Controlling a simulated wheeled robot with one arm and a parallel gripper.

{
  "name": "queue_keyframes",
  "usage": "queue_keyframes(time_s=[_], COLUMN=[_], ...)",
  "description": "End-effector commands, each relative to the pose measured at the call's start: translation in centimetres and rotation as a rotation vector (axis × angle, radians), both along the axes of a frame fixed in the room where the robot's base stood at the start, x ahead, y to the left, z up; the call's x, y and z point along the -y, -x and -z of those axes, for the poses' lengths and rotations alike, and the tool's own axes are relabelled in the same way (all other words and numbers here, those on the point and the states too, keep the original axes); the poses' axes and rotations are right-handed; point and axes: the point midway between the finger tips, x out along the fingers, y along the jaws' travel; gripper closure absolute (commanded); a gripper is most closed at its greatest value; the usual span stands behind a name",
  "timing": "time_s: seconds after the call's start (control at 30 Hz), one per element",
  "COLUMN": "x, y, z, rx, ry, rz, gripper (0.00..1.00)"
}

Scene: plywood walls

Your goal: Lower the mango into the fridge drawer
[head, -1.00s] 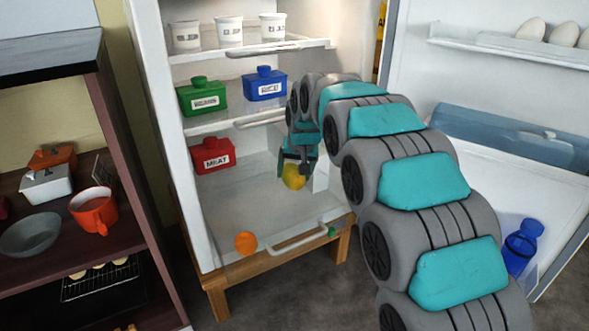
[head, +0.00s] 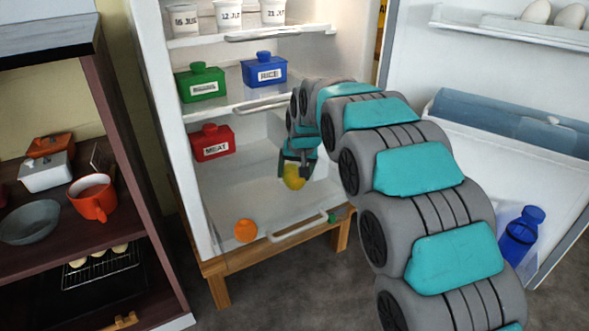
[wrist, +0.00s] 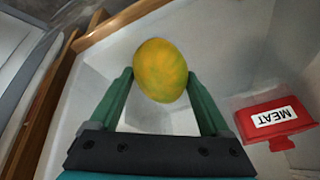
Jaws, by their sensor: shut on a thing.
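The yellow-orange mango (wrist: 161,70) is between the fingertips of my gripper (wrist: 160,80) in the wrist view. In the head view the mango (head: 293,177) hangs below my gripper (head: 297,163), over the lower part of the open fridge. My gripper is shut on the mango. The fridge drawer (head: 296,228) is the clear-fronted bottom compartment with a white handle. Whether the mango touches the drawer floor cannot be told. An orange fruit (head: 246,230) is at the drawer's front left, and a small green thing (head: 332,219) shows at its front right.
A red MEAT box (head: 212,143) is at the back left above the drawer and also shows in the wrist view (wrist: 273,122). Green (head: 201,83) and blue RICE (head: 264,71) boxes stand on the shelf above. The open door (head: 500,160) is at right.

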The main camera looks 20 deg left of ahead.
Motion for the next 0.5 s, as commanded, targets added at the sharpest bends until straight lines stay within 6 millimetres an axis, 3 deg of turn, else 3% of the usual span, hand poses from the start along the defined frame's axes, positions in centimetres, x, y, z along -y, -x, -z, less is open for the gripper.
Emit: queue_keyframes(time_s=[0.5], x=[0.0], y=[-0.1], z=[2.3], rx=[0.004], ry=[-0.002], rz=[-0.001], gripper=[0.91])
